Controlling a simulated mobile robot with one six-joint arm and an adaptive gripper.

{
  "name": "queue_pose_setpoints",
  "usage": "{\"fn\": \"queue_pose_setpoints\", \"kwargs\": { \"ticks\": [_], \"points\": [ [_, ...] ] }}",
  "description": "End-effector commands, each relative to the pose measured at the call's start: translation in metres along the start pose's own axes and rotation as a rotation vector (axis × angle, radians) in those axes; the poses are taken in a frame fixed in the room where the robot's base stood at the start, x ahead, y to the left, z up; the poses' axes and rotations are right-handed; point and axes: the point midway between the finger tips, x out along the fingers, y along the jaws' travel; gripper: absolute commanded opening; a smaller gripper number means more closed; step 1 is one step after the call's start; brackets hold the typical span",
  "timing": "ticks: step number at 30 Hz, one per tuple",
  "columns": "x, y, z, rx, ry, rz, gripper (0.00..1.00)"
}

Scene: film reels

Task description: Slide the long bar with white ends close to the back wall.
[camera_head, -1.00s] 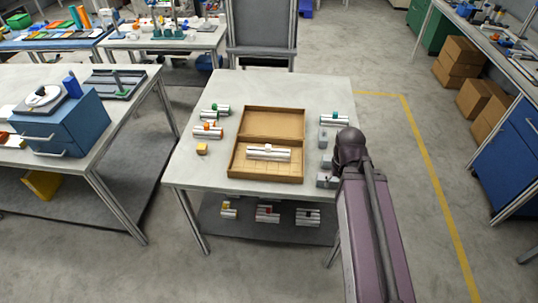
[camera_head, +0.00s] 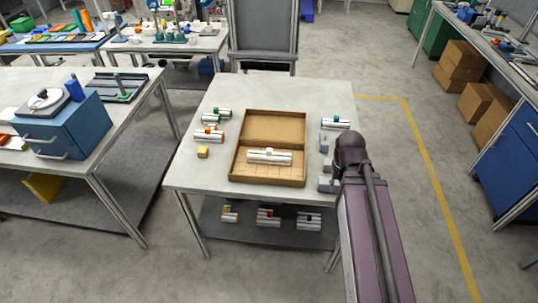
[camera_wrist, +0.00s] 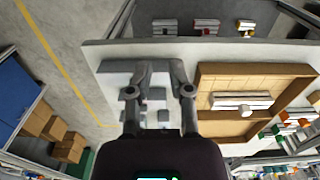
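The long silver bar (camera_head: 269,157) with pale ends lies crosswise in the front half of the open wooden case (camera_head: 240,173), a white knob at its middle. It sits close to the ridge between the case's two halves; whether it touches is unclear. The bar also shows in the wrist view (camera_wrist: 228,103), in the case (camera_wrist: 268,72) to the right of my gripper. My gripper (camera_wrist: 159,72) is open, its two fingers apart over the table beside the case, with grey blocks below. In the head view my arm hides most of it.
Grey blocks (camera_head: 324,143) stand right of the case, with a green-knobbed reel (camera_head: 336,123) behind them. Reels with green (camera_head: 215,113) and orange knobs (camera_head: 208,135) and a yellow cube (camera_head: 203,152) lie left. The table (camera_head: 290,88) is clear behind the case. More reels (camera_head: 268,218) lie below.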

Motion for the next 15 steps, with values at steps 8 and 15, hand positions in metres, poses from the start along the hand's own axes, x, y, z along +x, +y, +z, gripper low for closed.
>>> {"fn": "queue_pose_setpoints", "kwargs": {
  "ticks": [8,15],
  "points": [
    [0.021,-0.04,-0.062,0.002,0.024,0.006,0.0],
    [0.047,-0.115,-0.143,0.013,0.065,0.01,0.0]
  ]
}}
